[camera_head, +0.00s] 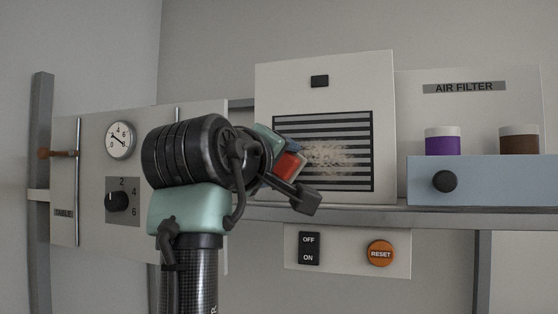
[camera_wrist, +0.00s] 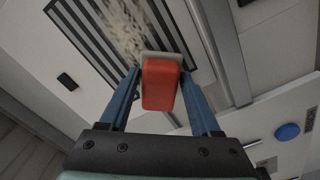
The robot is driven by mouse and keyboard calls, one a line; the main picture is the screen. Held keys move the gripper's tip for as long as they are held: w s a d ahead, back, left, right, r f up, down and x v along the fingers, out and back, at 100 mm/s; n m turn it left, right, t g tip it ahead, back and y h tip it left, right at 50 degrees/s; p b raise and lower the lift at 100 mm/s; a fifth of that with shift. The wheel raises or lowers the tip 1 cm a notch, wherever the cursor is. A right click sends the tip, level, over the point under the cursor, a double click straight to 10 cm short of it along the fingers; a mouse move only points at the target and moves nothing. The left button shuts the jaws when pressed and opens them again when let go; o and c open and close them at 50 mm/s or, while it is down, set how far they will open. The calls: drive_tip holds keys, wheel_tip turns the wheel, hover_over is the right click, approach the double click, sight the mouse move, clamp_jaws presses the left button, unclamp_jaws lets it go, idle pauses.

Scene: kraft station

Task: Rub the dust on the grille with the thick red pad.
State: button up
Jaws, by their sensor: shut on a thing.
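The thick red pad (camera_head: 287,166) has a pale grey-white layer on its far side, seen in the wrist view (camera_wrist: 160,87). My gripper (camera_wrist: 160,76) is shut on it, with one blue finger on each side. In the head view my gripper (camera_head: 291,172) is in front of the left part of the grille (camera_head: 350,123). The grille has dark slats in a white panel, and also shows in the wrist view (camera_wrist: 78,22). A beige dust patch (camera_head: 328,156) covers its middle. In the wrist view the pad overlaps the near end of the dust (camera_wrist: 126,28). I cannot tell whether they touch.
A shelf edge (camera_head: 430,219) runs below the grille panel. A blue-grey box (camera_head: 490,182) with a black knob stands right, with purple and brown jars behind its top edge. An off/on switch (camera_head: 309,248) and orange reset button (camera_head: 380,253) are below. A dial panel (camera_head: 75,125) is left.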

sight(362, 162)
drive_tip(key=shift+w+d+p, duration=0.2)
drive_tip(key=shift+w+p, duration=0.3)
drive_tip(key=shift+w, duration=0.15)
drive_tip(key=shift+s+d, duration=0.1)
drive_tip(key=shift+d, duration=0.05)
drive_tip(key=shift+s+d+b, duration=0.2)
drive_tip(key=shift+s+d, duration=0.15)
drive_tip(key=shift+d, duration=0.55)
drive_tip(key=shift+s+d+b, duration=0.2)
drive_tip(key=shift+s+d, duration=0.1)
drive_tip(key=shift+d, duration=0.55)
drive_tip(key=shift+s+d, duration=0.4)
drive_tip(key=shift+d, duration=0.9)
drive_tip(key=shift+s+d, duration=0.35)
drive_tip(key=shift+d, duration=0.95)
drive_tip(key=shift+s+d, duration=0.4)
drive_tip(key=shift+d, duration=0.9)
drive_tip(key=shift+w+a+p, duration=0.6)
drive_tip(key=shift+w+a, duration=0.05)
drive_tip(key=shift+a, duration=1.3)
drive_tip(key=shift+w+a+p, duration=0.55)
drive_tip(key=shift+w+a, duration=0.05)
drive_tip(key=shift+a, duration=1.35)
drive_tip(key=shift+w+a+p, duration=0.6)
drive_tip(key=shift+w+a, duration=0.05)
drive_tip(key=shift+a, duration=1.3)
